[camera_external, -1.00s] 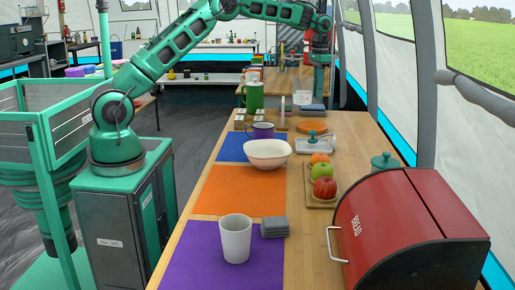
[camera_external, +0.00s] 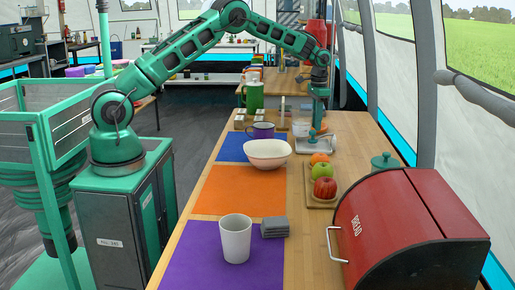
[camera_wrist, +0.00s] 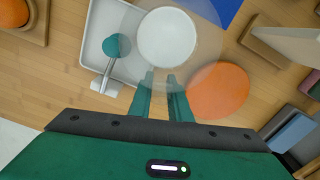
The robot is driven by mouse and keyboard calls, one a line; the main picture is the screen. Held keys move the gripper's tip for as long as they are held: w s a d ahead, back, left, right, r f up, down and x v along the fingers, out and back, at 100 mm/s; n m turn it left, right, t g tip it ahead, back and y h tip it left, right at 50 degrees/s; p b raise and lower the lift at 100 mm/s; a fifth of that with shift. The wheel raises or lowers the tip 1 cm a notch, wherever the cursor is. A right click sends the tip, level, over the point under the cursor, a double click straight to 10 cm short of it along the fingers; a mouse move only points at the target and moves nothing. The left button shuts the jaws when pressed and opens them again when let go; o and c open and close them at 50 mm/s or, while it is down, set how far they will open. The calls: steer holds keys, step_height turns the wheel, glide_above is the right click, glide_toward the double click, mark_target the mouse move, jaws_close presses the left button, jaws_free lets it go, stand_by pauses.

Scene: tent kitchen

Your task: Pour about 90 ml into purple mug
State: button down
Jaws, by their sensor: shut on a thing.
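The purple mug (camera_external: 263,132) stands upright behind the white bowl, by the far end of the blue mat; the bowl hides its lower part. My gripper (camera_external: 314,128) is to the right of the mug, above the tray area. In the wrist view, the fingers (camera_wrist: 161,84) are shut at the near side of a clear jug (camera_wrist: 207,63), apparently on its handle. A white round surface, apparently white liquid, shows inside the jug (camera_wrist: 167,37). The jug shows only faintly in the outside view (camera_external: 300,128). The mug is not in the wrist view.
The white bowl (camera_external: 267,154) stands in front of the mug. A green pitcher (camera_external: 254,96) stands behind. Fruit and a red bread box (camera_external: 415,225) are nearer the camera.

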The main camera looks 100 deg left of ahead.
mark_target(307, 111)
steer(key=shift+s+r, duration=0.1)
steer(key=shift+s+d+r+t+y, duration=0.2)
steer(key=shift+s+r+t, duration=0.3)
steer(key=shift+r+t, duration=0.2)
steer(key=shift+s+d+r+t+y, duration=0.1)
steer(key=shift+s+r+t+y, duration=0.1)
steer(key=shift+s+r+t, duration=0.5)
steer(key=t, duration=0.1)
steer(key=s+r+t, duration=0.1)
steer(key=shift+s+d+r+t+y, duration=0.1)
steer(key=shift+s+d+t+y, duration=0.2)
steer(key=shift+y, duration=0.1)
steer(key=shift+s+d+r+t+y+p, duration=0.2)
steer(key=shift+s+r+t+y, duration=0.1)
steer(key=shift+s+r+t, duration=0.6)
steer(key=shift+s+d+r+t+y+p, duration=0.25)
steer(key=shift+s+r+t, duration=0.3)
steer(key=shift+r+t, duration=0.6)
steer(key=shift+s+r+t, duration=0.15)
steer(key=shift+r+t, duration=0.1)
steer(key=shift+t, duration=0.2)
steer(key=shift+s+r+t+y, duration=0.25)
steer(key=shift+r+t, duration=0.15)
steer(key=shift+r, duration=0.05)
